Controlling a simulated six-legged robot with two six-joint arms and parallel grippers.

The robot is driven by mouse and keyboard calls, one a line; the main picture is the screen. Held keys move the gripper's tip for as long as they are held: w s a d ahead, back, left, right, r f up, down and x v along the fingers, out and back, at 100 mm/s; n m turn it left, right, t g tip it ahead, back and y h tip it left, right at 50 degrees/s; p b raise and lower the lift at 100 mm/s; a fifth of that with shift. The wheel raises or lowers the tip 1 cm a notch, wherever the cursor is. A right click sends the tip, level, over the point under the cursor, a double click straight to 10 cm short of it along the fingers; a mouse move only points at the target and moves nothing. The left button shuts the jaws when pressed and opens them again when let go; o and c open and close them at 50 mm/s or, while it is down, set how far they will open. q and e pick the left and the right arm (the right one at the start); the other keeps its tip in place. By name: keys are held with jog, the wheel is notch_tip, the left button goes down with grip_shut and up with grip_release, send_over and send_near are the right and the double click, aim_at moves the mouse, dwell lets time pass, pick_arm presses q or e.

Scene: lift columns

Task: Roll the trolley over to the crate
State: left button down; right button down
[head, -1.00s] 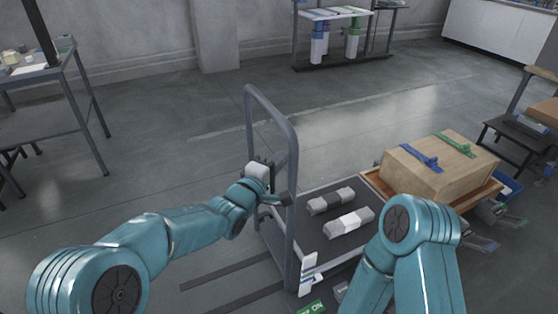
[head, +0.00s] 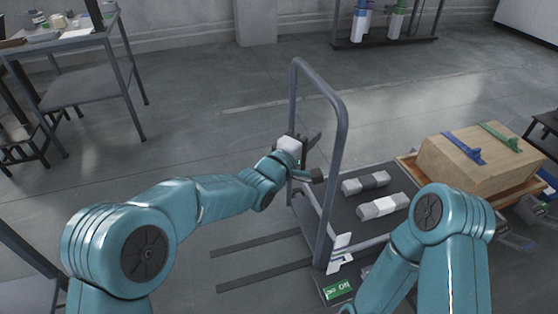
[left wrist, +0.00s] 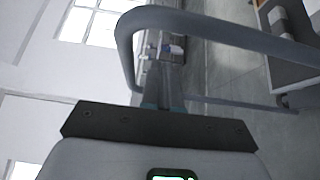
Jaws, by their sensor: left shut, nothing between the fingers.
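The trolley (head: 352,215) has a dark flat deck and a tall grey hoop handle (head: 340,130). My left gripper (head: 311,140) is at the handle's left side, shut and empty; the head view does not show clearly whether it touches the frame. In the left wrist view, the handle (left wrist: 215,30) curves across the top, beyond the dark gripper (left wrist: 160,105). The tan wooden crate (head: 455,173), with a blue and a green strap piece on top, sits at the right, just beyond the deck. My right gripper is outside the view.
Two grey-and-white wrapped bars (head: 384,206) lie on the deck. A table with items (head: 60,45) stands at the upper left. A rack (head: 385,42) stands at the back. Open floor (head: 220,110) lies between them. Dark strips (head: 260,270) mark the floor left of the trolley.

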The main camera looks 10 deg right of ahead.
pick_arm(q)
jog(key=v, duration=1)
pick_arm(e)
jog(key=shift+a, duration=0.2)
pick_arm(q)
jog(key=shift+a, duration=0.2)
